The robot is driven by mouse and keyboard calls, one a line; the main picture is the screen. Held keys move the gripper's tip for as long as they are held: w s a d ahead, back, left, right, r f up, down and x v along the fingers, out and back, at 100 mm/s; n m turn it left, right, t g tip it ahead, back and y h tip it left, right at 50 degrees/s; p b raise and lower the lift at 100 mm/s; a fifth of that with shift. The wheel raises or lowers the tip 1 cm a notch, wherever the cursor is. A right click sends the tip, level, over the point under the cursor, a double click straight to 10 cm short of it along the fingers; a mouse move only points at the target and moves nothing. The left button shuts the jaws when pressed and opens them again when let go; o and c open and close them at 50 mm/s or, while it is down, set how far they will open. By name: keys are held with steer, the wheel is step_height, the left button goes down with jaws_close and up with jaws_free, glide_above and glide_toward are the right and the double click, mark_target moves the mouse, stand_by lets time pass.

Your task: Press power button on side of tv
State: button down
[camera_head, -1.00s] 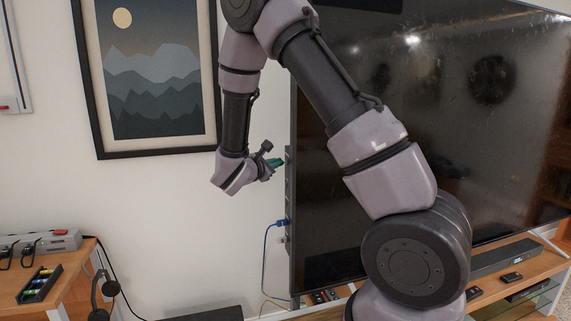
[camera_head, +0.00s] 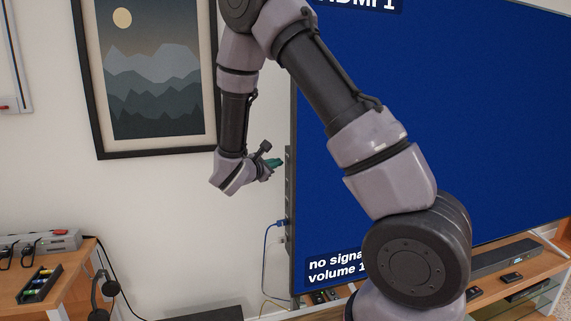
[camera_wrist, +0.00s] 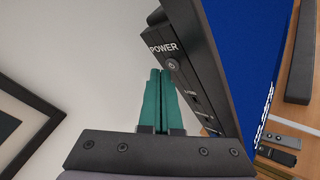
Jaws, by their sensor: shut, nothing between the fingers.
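The tv (camera_head: 470,120) is lit blue in the head view, with "HDMI 1" at the top and "no signal" and "volume" text low down. My arm covers part of it. The power button (camera_wrist: 172,66) is a small round mark under the word POWER on the tv's side panel in the wrist view. My gripper (camera_wrist: 160,72) is shut and empty, its green fingertips right beside the button. I cannot tell whether they touch it. In the head view my gripper (camera_head: 275,162) is at the tv's left side edge.
A blue cable (camera_head: 267,245) plugs into the tv's side below my gripper. A framed picture (camera_head: 150,80) hangs on the wall at left. A wooden desk (camera_head: 65,280) with a power strip (camera_head: 45,241) stands lower left. A soundbar (camera_head: 505,257) lies before the tv.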

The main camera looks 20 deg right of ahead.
steer(key=shift+a, duration=0.25)
steer(key=shift+a, duration=0.1)
steer(key=shift+a, duration=2.9)
steer(key=shift+a, duration=1.2)
steer(key=shift+a, duration=0.1)
